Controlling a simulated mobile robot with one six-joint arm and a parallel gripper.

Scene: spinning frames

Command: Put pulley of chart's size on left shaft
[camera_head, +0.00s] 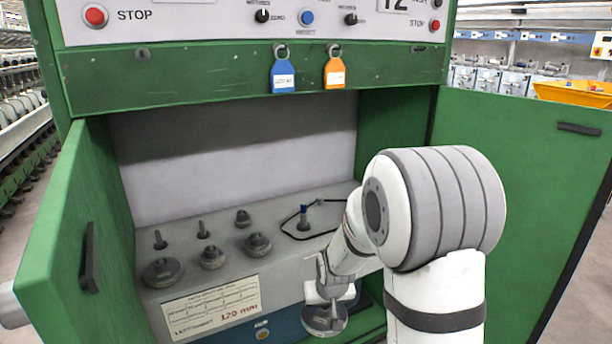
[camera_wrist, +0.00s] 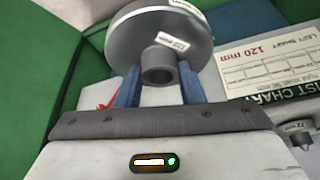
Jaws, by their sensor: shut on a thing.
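My gripper (camera_head: 330,290) is low in front of the shelf in the head view. In the wrist view its two blue fingers (camera_wrist: 158,80) are shut on the hub of a grey pulley (camera_wrist: 205,42). The pulley's label is too blurred to read surely. The pulley also shows in the head view (camera_head: 322,322), below the gripper. The chart (camera_head: 212,307) on the shelf front reads 120 mm in red; the wrist view (camera_wrist: 270,72) shows "left shaft" beside it. A blue-tipped shaft (camera_head: 304,219) stands bare on the shelf inside a black belt loop. My arm hides the shelf's right part.
Several other pulleys (camera_head: 163,271) and two bare pegs (camera_head: 160,241) are on the left of the shelf (camera_head: 180,285). Green doors stand open at the left (camera_head: 70,250) and right (camera_head: 520,190). Blue (camera_head: 283,78) and orange (camera_head: 335,75) tags hang above the opening.

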